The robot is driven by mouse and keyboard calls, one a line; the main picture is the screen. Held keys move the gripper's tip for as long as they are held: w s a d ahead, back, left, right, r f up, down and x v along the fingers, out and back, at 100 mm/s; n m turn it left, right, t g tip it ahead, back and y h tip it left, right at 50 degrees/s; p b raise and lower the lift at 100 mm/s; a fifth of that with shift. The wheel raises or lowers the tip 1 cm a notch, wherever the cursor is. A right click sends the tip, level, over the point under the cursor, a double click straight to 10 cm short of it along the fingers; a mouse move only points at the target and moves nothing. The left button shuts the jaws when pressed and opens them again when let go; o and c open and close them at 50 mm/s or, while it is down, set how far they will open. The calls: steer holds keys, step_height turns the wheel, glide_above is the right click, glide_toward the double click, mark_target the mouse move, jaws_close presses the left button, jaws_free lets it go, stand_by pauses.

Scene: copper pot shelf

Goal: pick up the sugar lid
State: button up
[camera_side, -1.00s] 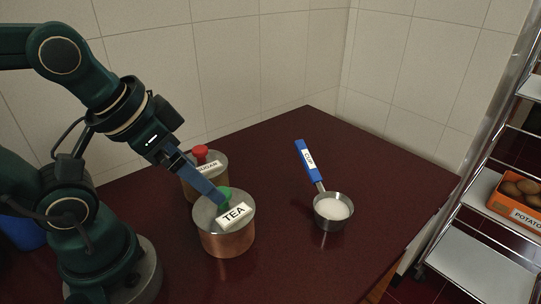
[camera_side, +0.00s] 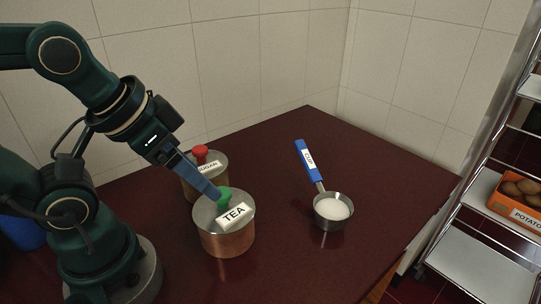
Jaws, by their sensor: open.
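The sugar lid, with a red knob (camera_side: 200,152) and a white SUGAR label (camera_side: 209,168), sits on a copper pot (camera_side: 192,187) at the back left of the table. My arm and gripper partly hide that pot. In front of it stands a copper tea pot (camera_side: 228,240) with a grey lid, a green knob (camera_side: 225,193) and a TEA label (camera_side: 234,214). My gripper (camera_side: 217,194) is open, with its blue fingers reaching down to the green knob of the tea lid. I cannot tell whether the fingers touch the knob.
A metal measuring cup (camera_side: 333,222) of white grains, with a blue CUP handle (camera_side: 308,160), lies to the right of the pots. The dark red table (camera_side: 300,265) is otherwise clear. A metal rack with a potato box (camera_side: 511,212) stands at the far right.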

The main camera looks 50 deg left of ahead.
steer(key=m+g+y, duration=0.8)
steer(key=m+y, duration=0.2)
steer(key=m, duration=0.3)
glide_above(204, 153)
steer(key=s+d, duration=0.2)
steer(key=d, duration=0.1)
steer(key=w+f+m+y, duration=0.1)
steer(key=w+d+f+m+y, duration=0.1)
steer(key=f, duration=0.1)
steer(key=w+f+m+y, duration=0.1)
steer(key=f, duration=0.1)
steer(key=shift+d+f, duration=0.2)
steer(key=shift+d, duration=0.15)
steer(key=shift+x, duration=2.35)
jaws_close()
steer(key=shift+r, duration=0.1)
